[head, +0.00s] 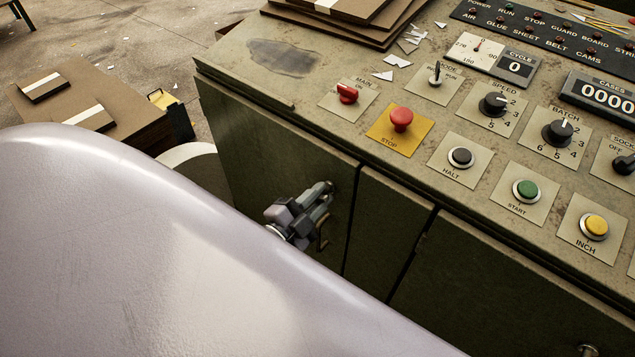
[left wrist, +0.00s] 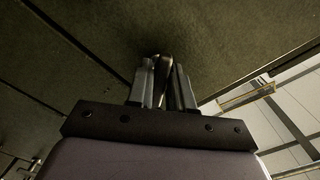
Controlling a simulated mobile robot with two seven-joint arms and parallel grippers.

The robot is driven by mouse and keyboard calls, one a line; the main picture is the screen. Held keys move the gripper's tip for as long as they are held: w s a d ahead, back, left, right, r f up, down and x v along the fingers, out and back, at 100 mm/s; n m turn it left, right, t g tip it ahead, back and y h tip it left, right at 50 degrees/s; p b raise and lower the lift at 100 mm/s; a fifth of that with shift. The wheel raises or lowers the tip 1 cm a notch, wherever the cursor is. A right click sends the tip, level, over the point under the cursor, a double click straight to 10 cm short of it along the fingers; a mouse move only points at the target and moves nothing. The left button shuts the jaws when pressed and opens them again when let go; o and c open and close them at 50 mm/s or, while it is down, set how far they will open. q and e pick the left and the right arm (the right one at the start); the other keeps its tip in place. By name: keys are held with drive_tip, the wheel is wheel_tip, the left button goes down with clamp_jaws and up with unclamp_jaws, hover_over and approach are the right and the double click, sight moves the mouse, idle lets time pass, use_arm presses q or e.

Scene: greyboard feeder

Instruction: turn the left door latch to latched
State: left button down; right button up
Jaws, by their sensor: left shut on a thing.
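The left door (head: 275,150) is a dark green panel on the front of the control cabinet. My left gripper (head: 318,195) is at this door, near its right edge, with its fingers pointing at the panel. In the left wrist view the gripper (left wrist: 162,80) is shut on the left door latch (left wrist: 163,64), a dark, narrow handle between the two fingers. The fingers hide most of the latch, so its exact angle is hard to tell. A thin, bent metal piece (head: 321,238) shows just below the fingers in the head view. My right gripper is not in view.
The control panel (head: 300,94) above overhangs the doors, with a red stop button (head: 401,118) and several knobs. Another door (head: 385,230) is to the right. Cardboard stacks (head: 100,105) stand on the floor at left. My pale arm covers the lower left.

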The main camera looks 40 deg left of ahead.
use_arm(q)
drive_tip(key=n+p, duration=0.2)
drive_tip(key=n, duration=0.2)
drive_tip(key=shift+r+n+p, duration=0.15)
drive_tip(key=shift+n+p, duration=0.15)
drive_tip(key=shift+p, duration=0.05)
drive_tip(key=n+p, duration=0.1)
drive_tip(key=n, duration=0.2)
drive_tip(key=shift+n+p, duration=0.5)
drive_tip(key=shift+n, duration=0.7)
drive_tip(key=shift+f, duration=0.2)
drive_tip(key=c, duration=1.2)
unclamp_jaws()
drive_tip(key=shift+o, duration=0.2)
